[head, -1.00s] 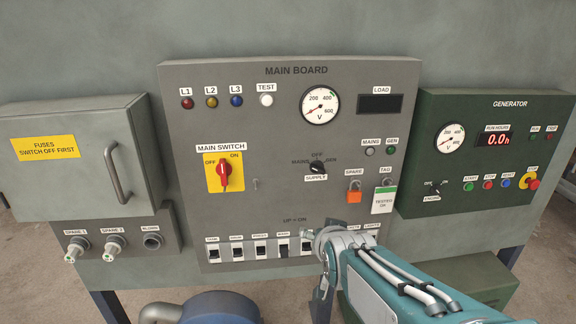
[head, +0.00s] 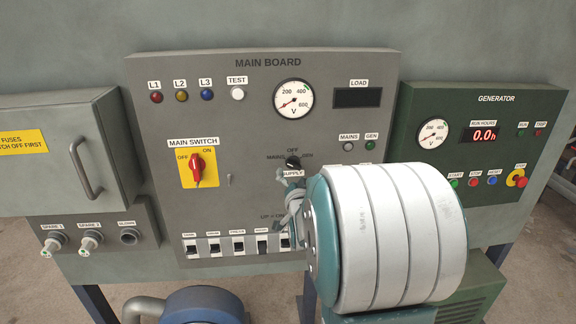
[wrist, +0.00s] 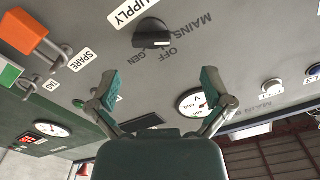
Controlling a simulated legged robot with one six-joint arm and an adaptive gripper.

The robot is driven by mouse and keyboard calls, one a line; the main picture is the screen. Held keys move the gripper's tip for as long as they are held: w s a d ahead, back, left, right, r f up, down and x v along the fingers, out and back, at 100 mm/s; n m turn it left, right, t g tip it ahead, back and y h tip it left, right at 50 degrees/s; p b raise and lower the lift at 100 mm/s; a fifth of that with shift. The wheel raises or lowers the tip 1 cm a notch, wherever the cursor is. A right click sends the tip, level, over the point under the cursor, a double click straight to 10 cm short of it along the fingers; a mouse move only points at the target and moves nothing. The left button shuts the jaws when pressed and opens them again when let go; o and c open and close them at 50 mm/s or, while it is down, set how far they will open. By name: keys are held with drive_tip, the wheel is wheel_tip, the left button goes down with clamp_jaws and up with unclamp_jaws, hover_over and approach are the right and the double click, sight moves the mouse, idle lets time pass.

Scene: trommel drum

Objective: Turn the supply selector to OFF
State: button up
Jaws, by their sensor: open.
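The supply selector (head: 293,162) is a black rotary knob on the grey main board, with MAINS, OFF and GEN lettered around it. In the wrist view the knob (wrist: 153,33) appears upside down, above and between my fingertips. A pale mark shows on its edge near the OFF and GEN lettering; I cannot tell exactly which position it marks. My gripper (wrist: 160,84) is open and empty, its two teal fingers wide apart and clear of the knob. In the head view my gripper is just below the selector, largely hidden behind my arm.
The red main switch (head: 197,166) is left of the selector. A row of breakers (head: 238,244) runs along the board's bottom. An orange padlock (wrist: 25,31) hangs near the SPARE label. The voltmeter (head: 293,97) is above the selector, and the green generator panel (head: 480,120) stands right.

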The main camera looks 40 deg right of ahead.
sight(295, 165)
drive_tip(key=w+d, duration=0.5)
drive_tip(key=shift+f, duration=0.25)
drive_tip(key=shift+w+a+r, duration=0.15)
drive_tip(key=shift+a, duration=0.35)
drive_tip(key=c, duration=0.7)
drive_tip(key=shift+d, duration=0.2)
drive_tip(key=c, duration=0.4)
drive_tip(key=shift+c, duration=0.2)
